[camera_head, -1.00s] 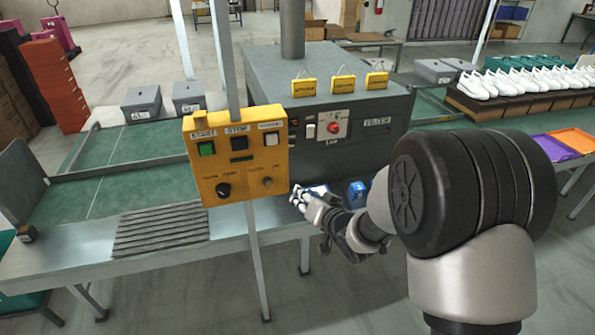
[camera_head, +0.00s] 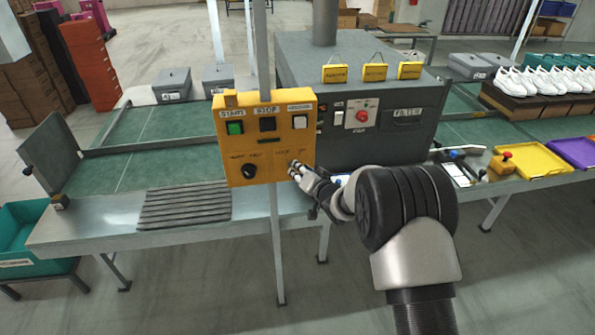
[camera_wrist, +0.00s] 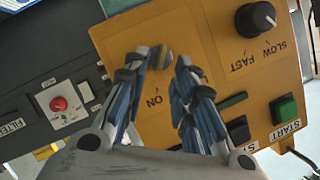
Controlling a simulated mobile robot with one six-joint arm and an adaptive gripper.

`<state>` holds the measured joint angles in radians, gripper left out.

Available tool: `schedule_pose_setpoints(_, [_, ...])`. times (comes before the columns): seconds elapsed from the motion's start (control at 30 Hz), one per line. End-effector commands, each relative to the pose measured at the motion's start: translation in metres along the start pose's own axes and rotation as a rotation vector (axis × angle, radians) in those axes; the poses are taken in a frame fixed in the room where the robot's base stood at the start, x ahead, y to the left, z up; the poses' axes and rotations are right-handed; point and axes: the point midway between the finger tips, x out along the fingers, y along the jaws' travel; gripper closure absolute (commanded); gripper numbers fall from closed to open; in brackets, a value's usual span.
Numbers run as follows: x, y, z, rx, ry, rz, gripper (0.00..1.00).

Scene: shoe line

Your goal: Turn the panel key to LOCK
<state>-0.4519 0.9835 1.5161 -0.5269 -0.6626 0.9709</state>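The yellow control panel (camera_head: 262,146) stands on a post in front of the grey machine; it also shows upside down in the wrist view (camera_wrist: 215,70). Its small metallic key switch (camera_wrist: 160,57) has an "ON" label beside it in the wrist view. The "LOCK" lettering is not readable there, and the exact key angle is hard to tell. My gripper (camera_wrist: 162,61) is open, with one fingertip on each side of the key and a gap visible at least on the right. In the head view my gripper (camera_head: 294,169) is at the panel's lower right and hides the key.
A black speed knob (camera_wrist: 256,19) and a green START button (camera_wrist: 284,109) sit on the same panel. The machine's red knob (camera_head: 361,116) is right of the panel.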

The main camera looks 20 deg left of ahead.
Motion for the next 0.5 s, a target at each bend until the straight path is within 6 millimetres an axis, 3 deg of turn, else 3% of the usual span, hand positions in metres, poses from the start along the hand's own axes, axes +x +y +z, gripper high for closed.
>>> schedule_pose_setpoints(0.2, [0.024, 0.001, 0.000, 0.001, 0.000, 0.000, 0.75])
schedule_pose_setpoints(0.5, [0.030, 0.000, 0.000, 0.000, 0.000, 0.001, 0.75])
